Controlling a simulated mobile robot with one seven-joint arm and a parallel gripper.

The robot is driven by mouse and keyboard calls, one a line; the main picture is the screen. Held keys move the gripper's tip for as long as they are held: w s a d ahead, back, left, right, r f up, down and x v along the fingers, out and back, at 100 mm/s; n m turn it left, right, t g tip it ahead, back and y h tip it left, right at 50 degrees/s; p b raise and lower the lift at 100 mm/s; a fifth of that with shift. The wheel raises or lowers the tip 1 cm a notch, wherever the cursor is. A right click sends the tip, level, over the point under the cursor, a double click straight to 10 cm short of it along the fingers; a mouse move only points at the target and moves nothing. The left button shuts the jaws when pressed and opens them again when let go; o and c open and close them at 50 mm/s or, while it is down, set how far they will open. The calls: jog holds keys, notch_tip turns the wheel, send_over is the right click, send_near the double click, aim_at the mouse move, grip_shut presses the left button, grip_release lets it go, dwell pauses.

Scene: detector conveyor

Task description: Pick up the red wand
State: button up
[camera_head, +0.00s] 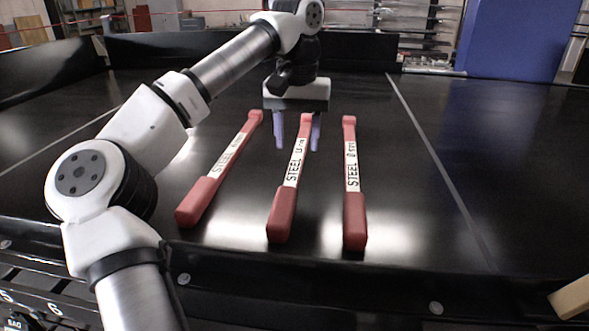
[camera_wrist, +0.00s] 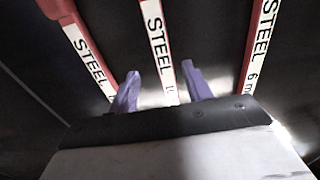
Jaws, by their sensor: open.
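Three red wands with white labels printed "STEEL" lie side by side on the black belt. In the head view they are the left wand (camera_head: 200,196), the middle wand (camera_head: 282,215) and the right wand (camera_head: 354,220). My gripper (camera_head: 298,143) is open over the far part of the middle wand, its purple fingers apart on either side of it. In the wrist view my gripper (camera_wrist: 160,72) has the middle wand's white label (camera_wrist: 157,40) between its fingers. Nothing is held. How high the fingertips are above the belt I cannot tell.
The black conveyor belt (camera_head: 430,235) is clear to the right of the wands. A dark raised wall (camera_head: 170,52) runs along the back. A blue panel (camera_head: 515,40) stands behind at the right. A wooden piece (camera_head: 574,298) shows at the lower right edge.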

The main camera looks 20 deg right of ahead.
aim_at(295, 164)
jog(key=f, duration=0.1)
jog(key=f+p, duration=0.1)
jog(key=f, duration=0.1)
jog(key=f+p, duration=0.1)
jog(key=shift+w+a+f, duration=0.1)
jog(key=shift+w+f, duration=0.05)
jog(key=shift+w, duration=0.25)
jog(key=shift+f, duration=0.55)
grip_shut()
